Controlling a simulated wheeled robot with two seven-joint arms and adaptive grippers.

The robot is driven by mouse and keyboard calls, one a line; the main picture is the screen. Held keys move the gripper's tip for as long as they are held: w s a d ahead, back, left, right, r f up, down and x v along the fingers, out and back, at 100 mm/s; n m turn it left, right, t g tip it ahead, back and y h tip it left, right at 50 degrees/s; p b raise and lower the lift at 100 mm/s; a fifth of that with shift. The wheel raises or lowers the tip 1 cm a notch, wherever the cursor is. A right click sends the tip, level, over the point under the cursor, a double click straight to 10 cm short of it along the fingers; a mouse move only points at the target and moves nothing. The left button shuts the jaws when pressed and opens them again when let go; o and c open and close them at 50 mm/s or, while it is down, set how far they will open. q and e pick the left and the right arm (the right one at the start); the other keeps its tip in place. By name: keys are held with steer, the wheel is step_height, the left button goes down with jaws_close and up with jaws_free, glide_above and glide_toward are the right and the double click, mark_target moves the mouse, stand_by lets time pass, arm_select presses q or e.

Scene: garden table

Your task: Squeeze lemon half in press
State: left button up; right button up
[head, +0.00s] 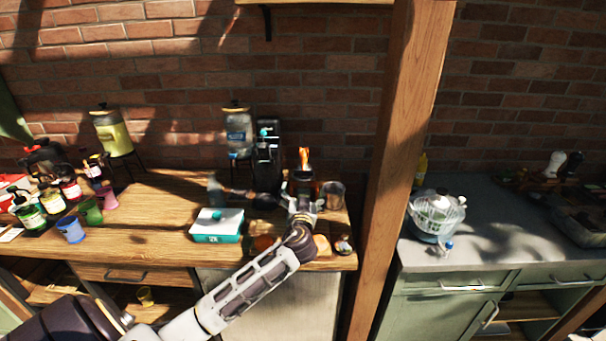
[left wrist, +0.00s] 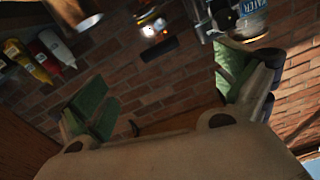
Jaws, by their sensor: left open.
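My left gripper (head: 302,190) is over the right part of the wooden table, in front of a dark container with an orange top. In the left wrist view its green-padded fingers (left wrist: 165,95) are spread, with nothing between them. A tall black appliance (head: 267,145) stands behind it to the left; I cannot tell whether it is the press. I cannot tell whether either is the lemon half. My right gripper is not in view.
A teal box (head: 217,225) and a clear glass (head: 333,194) stand near my left gripper. A glass dispenser (head: 238,132) is behind. Bottles and cups crowd the table's left end. A wooden post (head: 405,140) rises on the right, before a counter with a clear bowl (head: 436,216).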

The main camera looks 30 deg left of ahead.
mark_target(303, 175)
arm_select(q)
steer(key=shift+p+x, duration=1.2)
steer(key=shift+x, duration=3.65)
steer(key=shift+p+x, duration=0.3)
steer(key=shift+x, duration=1.2)
steer(key=c, duration=1.4)
